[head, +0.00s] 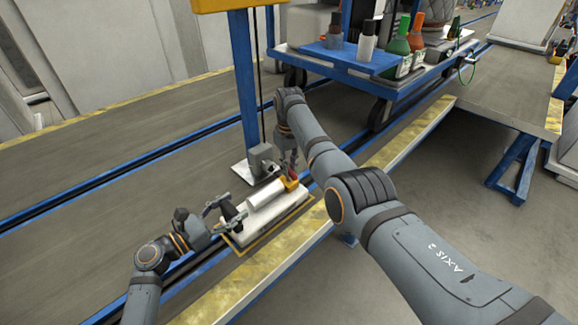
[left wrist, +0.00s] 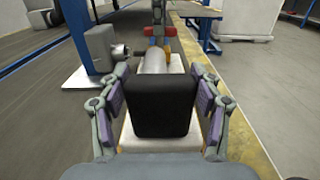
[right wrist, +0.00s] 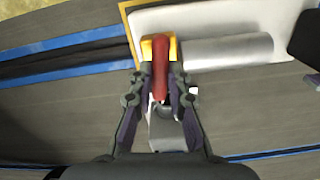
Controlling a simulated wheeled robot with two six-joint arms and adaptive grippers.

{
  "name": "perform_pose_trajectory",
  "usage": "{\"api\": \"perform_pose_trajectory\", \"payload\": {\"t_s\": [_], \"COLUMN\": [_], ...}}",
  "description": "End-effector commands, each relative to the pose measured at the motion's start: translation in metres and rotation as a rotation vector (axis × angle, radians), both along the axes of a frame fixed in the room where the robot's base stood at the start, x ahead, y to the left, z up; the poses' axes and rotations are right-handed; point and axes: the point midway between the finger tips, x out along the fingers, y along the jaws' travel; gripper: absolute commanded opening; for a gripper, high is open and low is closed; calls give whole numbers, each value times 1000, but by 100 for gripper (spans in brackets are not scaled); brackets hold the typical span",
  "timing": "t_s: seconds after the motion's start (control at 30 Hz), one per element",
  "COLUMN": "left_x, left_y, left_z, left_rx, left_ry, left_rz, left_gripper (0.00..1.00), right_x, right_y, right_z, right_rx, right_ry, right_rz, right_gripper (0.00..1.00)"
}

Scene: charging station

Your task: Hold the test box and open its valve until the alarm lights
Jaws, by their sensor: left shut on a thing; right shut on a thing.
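The test box is a white base (head: 272,221) with a silver cylinder (head: 265,194) on top, lying on the bench. A black block (left wrist: 160,105) is at its near end, between the fingers of my left gripper (left wrist: 160,95), which is shut on it. At the far end is a yellow valve body (right wrist: 172,47) with a red lever (right wrist: 159,68). My right gripper (right wrist: 159,90) is shut on the red lever from above. In the head view my left gripper (head: 220,213) comes from the left and my right gripper (head: 289,160) from above. I cannot make out a lit alarm lamp.
A grey device (head: 262,158) on a pale plate stands just behind the box, beside a blue post (head: 243,75). A blue cart (head: 340,62) with bottles is at the back. The bench's yellow front edge (head: 255,275) is close to the box. The bench left of it is clear.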

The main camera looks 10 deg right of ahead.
Motion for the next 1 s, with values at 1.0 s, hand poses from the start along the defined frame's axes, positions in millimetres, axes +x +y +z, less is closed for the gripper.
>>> {"api": "perform_pose_trajectory", "payload": {"t_s": [1.0], "left_x": [0], "left_y": [0], "left_z": [0], "left_rx": [1], "left_ry": [1], "left_rz": [0], "left_gripper": [21], "right_x": [2], "right_y": [0], "right_z": [45], "right_rx": [0], "right_ry": [-7], "right_rz": [-2], "right_gripper": [40]}}
